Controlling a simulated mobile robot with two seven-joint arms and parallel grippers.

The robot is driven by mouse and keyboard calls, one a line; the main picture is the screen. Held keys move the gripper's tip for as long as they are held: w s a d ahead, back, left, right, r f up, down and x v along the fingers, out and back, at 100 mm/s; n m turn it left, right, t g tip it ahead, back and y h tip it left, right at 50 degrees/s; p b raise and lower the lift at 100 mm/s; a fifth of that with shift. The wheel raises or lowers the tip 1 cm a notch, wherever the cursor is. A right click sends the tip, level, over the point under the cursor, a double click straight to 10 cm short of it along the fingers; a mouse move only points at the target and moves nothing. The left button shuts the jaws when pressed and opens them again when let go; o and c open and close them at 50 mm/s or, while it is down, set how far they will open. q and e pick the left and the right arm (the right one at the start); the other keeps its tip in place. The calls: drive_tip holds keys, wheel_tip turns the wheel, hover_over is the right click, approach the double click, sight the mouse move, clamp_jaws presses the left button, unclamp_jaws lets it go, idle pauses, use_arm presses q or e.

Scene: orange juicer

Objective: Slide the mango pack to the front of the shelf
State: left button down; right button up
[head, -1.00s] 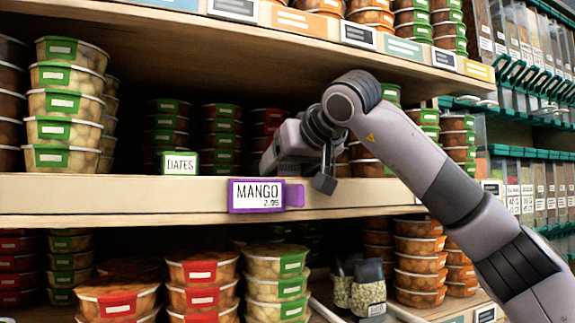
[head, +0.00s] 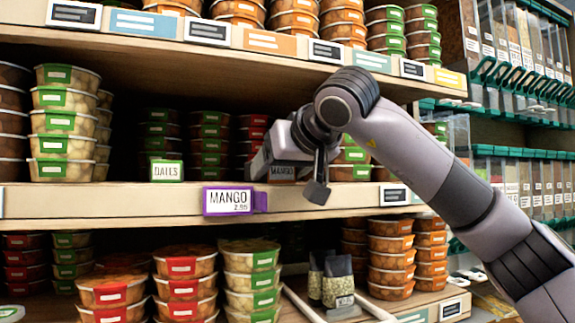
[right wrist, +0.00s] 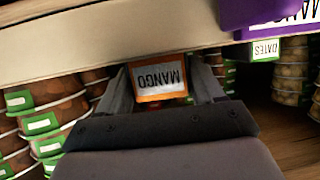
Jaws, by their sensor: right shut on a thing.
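The mango pack (head: 283,172) is an orange pack with a white MANGO label, on the middle shelf (head: 110,200), behind and right of the purple-backed MANGO price tag (head: 228,201). My right gripper (head: 272,158) reaches into the shelf and is shut on the pack. In the right wrist view, the pack (right wrist: 160,80) sits between the two fingers (right wrist: 163,92), its label upside down. The fingers are hard to make out in the head view, and most of the pack is hidden there. Whether its base touches the shelf is unclear. My left gripper is not in view.
A DATES sign (head: 167,171) stands left of the pack, before stacked tubs (head: 209,145). A tall stack of green-labelled tubs (head: 62,125) is farther left. The upper shelf (head: 200,55) overhangs. The shelf front between the left stack and DATES sign is bare.

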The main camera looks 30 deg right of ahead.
drive_tip(key=shift+s, duration=0.15)
drive_tip(key=shift+a, duration=0.1)
drive_tip(key=o, duration=1.2)
drive_tip(key=shift+c, duration=0.2)
drive_tip(key=v, duration=0.7)
drive_tip(key=shift+b, duration=0.3)
